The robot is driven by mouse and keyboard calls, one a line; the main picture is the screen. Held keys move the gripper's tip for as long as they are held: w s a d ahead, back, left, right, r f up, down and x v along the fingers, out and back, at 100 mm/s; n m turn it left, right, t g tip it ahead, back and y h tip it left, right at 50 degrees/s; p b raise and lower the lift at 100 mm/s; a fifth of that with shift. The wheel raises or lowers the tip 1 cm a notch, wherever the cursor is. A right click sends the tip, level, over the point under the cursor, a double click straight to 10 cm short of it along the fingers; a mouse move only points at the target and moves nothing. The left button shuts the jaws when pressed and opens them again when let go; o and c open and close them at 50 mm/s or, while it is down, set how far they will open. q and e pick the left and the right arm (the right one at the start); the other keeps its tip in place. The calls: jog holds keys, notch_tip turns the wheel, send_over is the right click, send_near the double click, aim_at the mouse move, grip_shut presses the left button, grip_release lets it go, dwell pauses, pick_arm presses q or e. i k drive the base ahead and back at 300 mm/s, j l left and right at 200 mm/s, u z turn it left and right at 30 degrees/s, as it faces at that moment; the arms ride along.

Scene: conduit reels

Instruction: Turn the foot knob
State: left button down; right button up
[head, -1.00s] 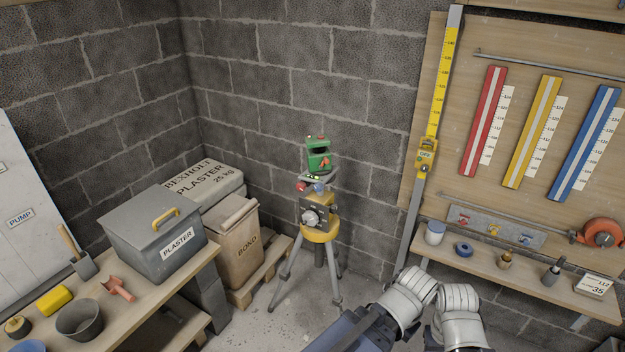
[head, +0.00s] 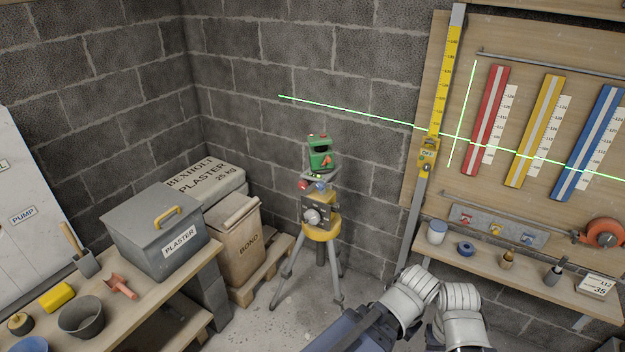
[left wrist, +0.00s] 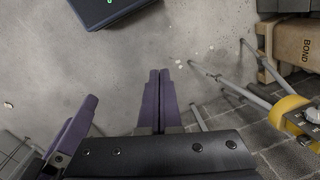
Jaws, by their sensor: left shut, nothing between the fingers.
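A green laser level (head: 320,153) stands on a tripod in the corner. Below it are small knobs, a red one (head: 304,184) and a blue one (head: 321,187); which is the foot knob I cannot tell. The tripod head (head: 321,232) is yellow with a grey dial (head: 312,216); its yellow part also shows in the left wrist view (left wrist: 284,112). My left gripper (left wrist: 158,76) has its purple fingers together, empty, over the floor, left of the tripod in that view and apart from it. Purple fingers of my right gripper (left wrist: 86,104) show at left, partly hidden.
A bench with a grey plaster box (head: 160,229) is at left; a BOND bag (head: 236,248) stands behind the tripod's left side. A yellow staff (head: 440,85) and a shelf (head: 490,268) are at right. Green laser lines (head: 350,109) cross the wall and board.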

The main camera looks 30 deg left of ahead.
aim_at(303, 185)
jog(key=i+l+u, duration=0.1)
jog(key=u, duration=1.05)
jog(key=i+l+u, duration=0.2)
jog(key=l+u, duration=0.15)
jog(key=l, duration=0.15)
jog(key=i+l+u, duration=0.1)
jog(key=l+u, duration=0.3)
jog(key=l, duration=0.15)
jog(key=l+u, duration=0.35)
jog(key=l, duration=0.2)
jog(key=l+u, duration=0.1)
jog(key=l, duration=1.5)
